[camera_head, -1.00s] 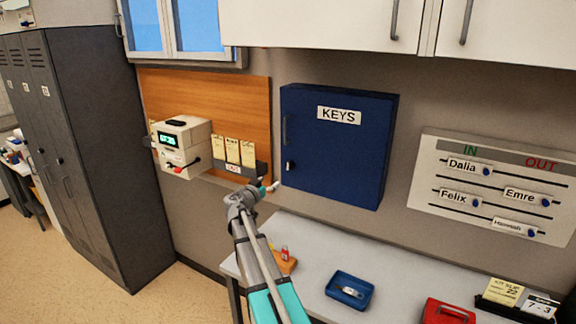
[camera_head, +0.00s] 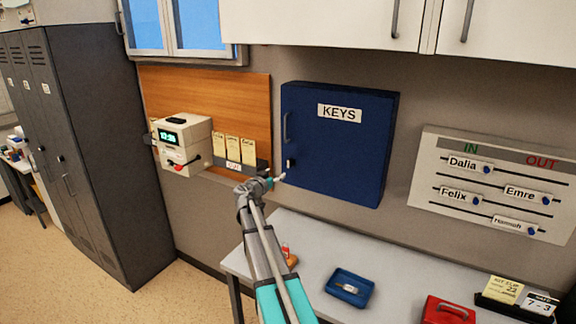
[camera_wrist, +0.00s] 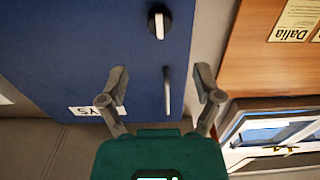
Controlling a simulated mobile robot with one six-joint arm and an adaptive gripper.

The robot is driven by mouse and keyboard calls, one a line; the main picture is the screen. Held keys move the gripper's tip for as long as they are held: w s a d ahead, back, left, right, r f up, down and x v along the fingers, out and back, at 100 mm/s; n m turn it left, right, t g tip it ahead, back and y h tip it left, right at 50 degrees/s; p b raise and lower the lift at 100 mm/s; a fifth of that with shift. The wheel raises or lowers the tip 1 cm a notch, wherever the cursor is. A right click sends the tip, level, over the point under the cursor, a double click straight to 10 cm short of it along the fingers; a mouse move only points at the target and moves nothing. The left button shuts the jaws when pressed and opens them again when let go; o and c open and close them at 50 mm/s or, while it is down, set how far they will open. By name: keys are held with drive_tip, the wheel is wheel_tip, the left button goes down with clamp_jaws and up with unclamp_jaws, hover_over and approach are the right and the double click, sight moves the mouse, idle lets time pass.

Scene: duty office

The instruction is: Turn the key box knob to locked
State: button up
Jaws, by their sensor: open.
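The blue key box (camera_head: 340,160), labelled KEYS, hangs shut on the wall. Its small dark knob (camera_head: 291,163) sits low on the door's left side, below the bar handle (camera_head: 286,128). In the wrist view, the round black knob (camera_wrist: 159,22) has a light bar across it, roughly parallel to the handle (camera_wrist: 167,92). My gripper (camera_head: 277,180) is just below and left of the knob in the head view, apart from it. In the wrist view, my gripper (camera_wrist: 160,80) is open and empty, its fingers either side of the handle's line, with the knob beyond the tips.
A cream time clock (camera_head: 183,145) and card rack (camera_head: 235,160) are left of the key box. The grey desk (camera_head: 395,268) below holds a blue tray (camera_head: 349,288) and a red box (camera_head: 448,310). White cupboards (camera_head: 330,25) hang above. An IN/OUT board (camera_head: 490,185) is right.

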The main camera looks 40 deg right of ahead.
sight(288, 164)
drive_tip(key=x, duration=0.9)
drive_tip(key=shift+w+d, duration=0.15)
drive_tip(key=shift+d, duration=0.2)
drive_tip(key=c, duration=1.1)
drive_tip(key=shift+c, duration=0.2)
